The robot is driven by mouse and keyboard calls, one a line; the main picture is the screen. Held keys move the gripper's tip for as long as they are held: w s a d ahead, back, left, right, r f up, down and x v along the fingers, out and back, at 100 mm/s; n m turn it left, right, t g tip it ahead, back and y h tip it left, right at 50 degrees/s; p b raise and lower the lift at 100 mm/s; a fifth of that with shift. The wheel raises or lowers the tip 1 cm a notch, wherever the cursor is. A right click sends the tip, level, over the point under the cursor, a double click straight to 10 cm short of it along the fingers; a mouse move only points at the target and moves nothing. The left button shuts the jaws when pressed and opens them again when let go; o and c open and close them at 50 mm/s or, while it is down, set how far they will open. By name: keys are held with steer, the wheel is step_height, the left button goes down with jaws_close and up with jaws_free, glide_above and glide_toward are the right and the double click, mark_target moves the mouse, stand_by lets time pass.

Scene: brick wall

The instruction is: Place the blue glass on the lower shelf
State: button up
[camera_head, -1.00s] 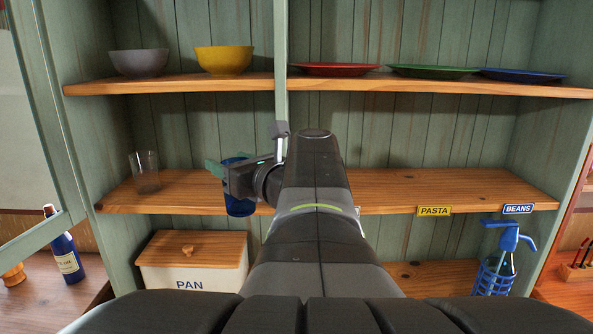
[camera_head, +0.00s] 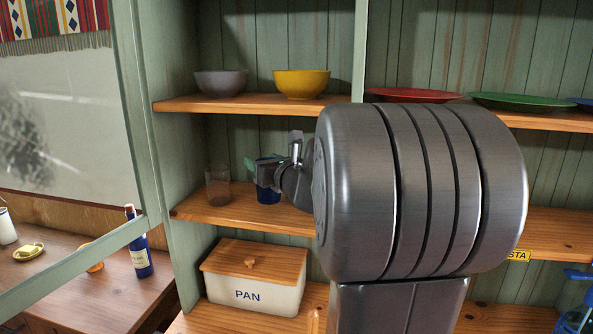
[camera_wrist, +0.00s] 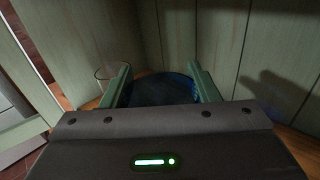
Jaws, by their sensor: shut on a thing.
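The blue glass (camera_head: 268,195) is at the middle shelf (camera_head: 240,214), to the right of a clear glass (camera_head: 218,186). My gripper (camera_head: 252,168) is shut on the blue glass, with a green finger showing beside it. In the wrist view the blue glass (camera_wrist: 160,90) sits between the two green fingers. It looks upright and low over the shelf boards; I cannot tell whether its base touches them. Part of the glass is hidden by my gripper.
The clear glass also shows in the wrist view (camera_wrist: 108,77), close left of the fingers. Above is a shelf with a grey bowl (camera_head: 221,83) and a yellow bowl (camera_head: 301,84). Below stands a bread box (camera_head: 252,278). A cabinet side panel (camera_head: 178,150) bounds the left.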

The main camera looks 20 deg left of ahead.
steer(key=shift+w+a, duration=0.25)
steer(key=shift+a, duration=0.05)
steer(key=shift+a+f, duration=0.1)
steer(key=shift+f, duration=1.65)
steer(key=shift+b, duration=0.3)
steer(key=shift+f, duration=0.25)
steer(key=o, duration=1.5)
steer(key=shift+r, duration=0.1)
